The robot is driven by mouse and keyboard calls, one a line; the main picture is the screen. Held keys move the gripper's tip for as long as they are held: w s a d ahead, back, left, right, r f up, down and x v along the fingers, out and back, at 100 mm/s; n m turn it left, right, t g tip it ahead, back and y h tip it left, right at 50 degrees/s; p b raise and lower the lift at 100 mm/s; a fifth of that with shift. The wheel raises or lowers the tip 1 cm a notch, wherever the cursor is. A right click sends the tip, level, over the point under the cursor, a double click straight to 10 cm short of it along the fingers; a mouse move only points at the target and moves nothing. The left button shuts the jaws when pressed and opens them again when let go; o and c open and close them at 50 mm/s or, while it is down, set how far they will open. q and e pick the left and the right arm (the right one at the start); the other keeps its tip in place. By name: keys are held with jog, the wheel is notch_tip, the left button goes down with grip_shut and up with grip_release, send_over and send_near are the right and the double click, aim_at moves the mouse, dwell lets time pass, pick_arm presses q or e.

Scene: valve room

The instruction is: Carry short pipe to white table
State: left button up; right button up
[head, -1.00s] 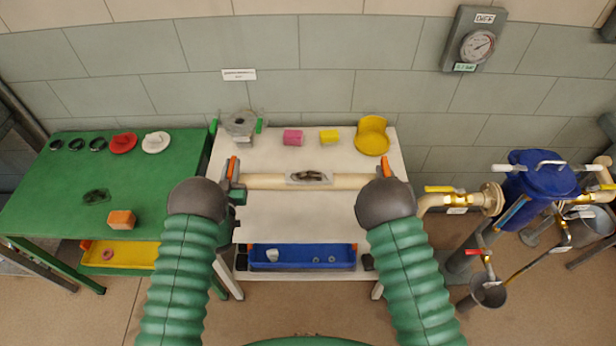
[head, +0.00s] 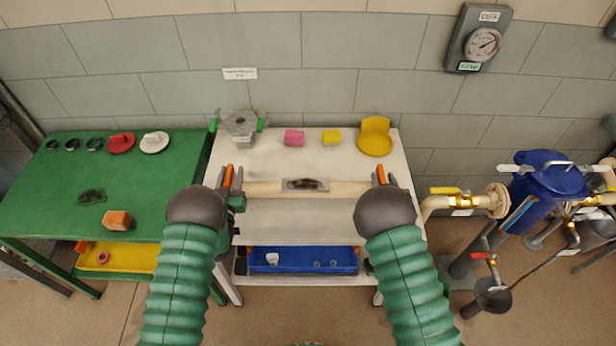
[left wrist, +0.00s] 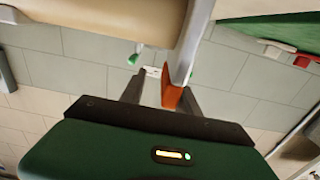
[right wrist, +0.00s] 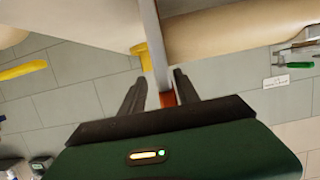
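The short pipe (head: 347,190), beige with a dark-marked grey patch in its middle, lies level across the front half of the white table (head: 290,227). I cannot tell for sure whether it touches the top. Grey end pieces with orange tips (head: 229,177) are at its ends. My left gripper (head: 231,172) is at the pipe's left end, its fingers apart on both sides of the orange tip (left wrist: 171,96). My right gripper (head: 384,174) is at the right end, fingers apart around the other orange tip (right wrist: 167,99). The pipe also shows in both wrist views (left wrist: 110,18) (right wrist: 240,28).
A clamp-like fitting (head: 240,124), a pink block (head: 294,138), a yellow block (head: 331,137) and a yellow bracket (head: 375,137) stand along the back of the white table. A green table (head: 50,205) is at left; blue valve equipment (head: 545,185) is at right. The wall is close behind.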

pick_arm(q)
jog(key=shift+s+a+f, duration=0.1)
jog(key=shift+a, duration=0.15)
pick_arm(e)
jog(key=shift+a, duration=0.25)
jog(key=shift+d, duration=0.2)
jog(key=shift+s, duration=0.15)
pick_arm(q)
jog(key=s, duration=1.1)
jog(key=shift+s, duration=0.35)
pick_arm(e)
jog(key=v, duration=1.1)
jog(key=shift+s, duration=0.3)
pick_arm(q)
jog(key=shift+d, duration=0.1)
pick_arm(e)
jog(key=shift+r, duration=0.15)
